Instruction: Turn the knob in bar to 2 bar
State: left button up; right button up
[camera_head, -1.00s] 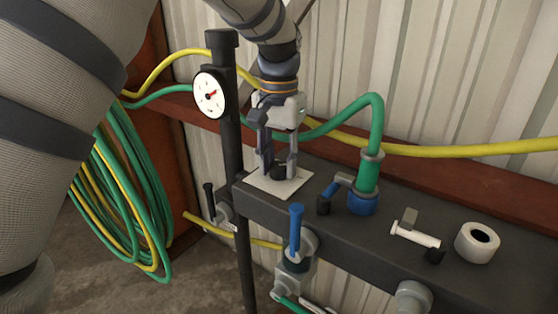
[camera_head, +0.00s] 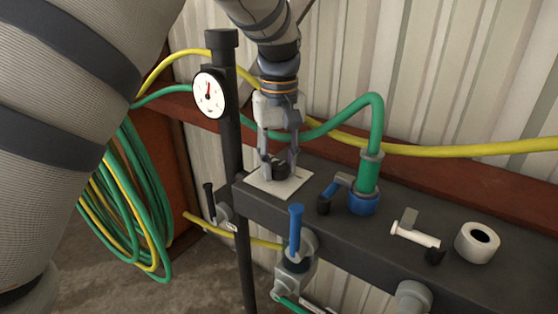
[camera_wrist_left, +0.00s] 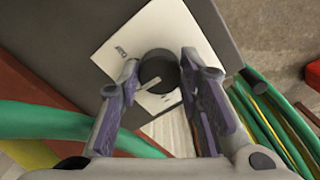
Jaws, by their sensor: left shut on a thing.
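The dark round knob (camera_head: 281,171) stands on a white square plate (camera_head: 264,185) on top of the dark steel beam. My left gripper (camera_head: 279,166) points down over it, shut on the knob with one finger on each side. In the left wrist view the knob (camera_wrist_left: 156,68) sits between the fingers, with the labelled white plate (camera_wrist_left: 118,36) under it. The label is too small to read. A round white gauge (camera_head: 209,95) with a red needle hangs on the black post; its needle points about straight up. My right gripper is not in view.
Blue-handled valves (camera_head: 296,228) and a green hose (camera_head: 374,130) are close to the right of the plate. A white valve handle (camera_head: 416,234) and a white roll (camera_head: 477,243) lie farther right. The black post (camera_head: 230,145) stands just left.

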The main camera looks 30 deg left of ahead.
aim_at(279, 165)
pick_arm(q)
jog(key=shift+n, duration=0.4)
jog(key=o, duration=1.2)
jog(key=shift+c, duration=0.2)
notch_tip(279, 165, up, 12)
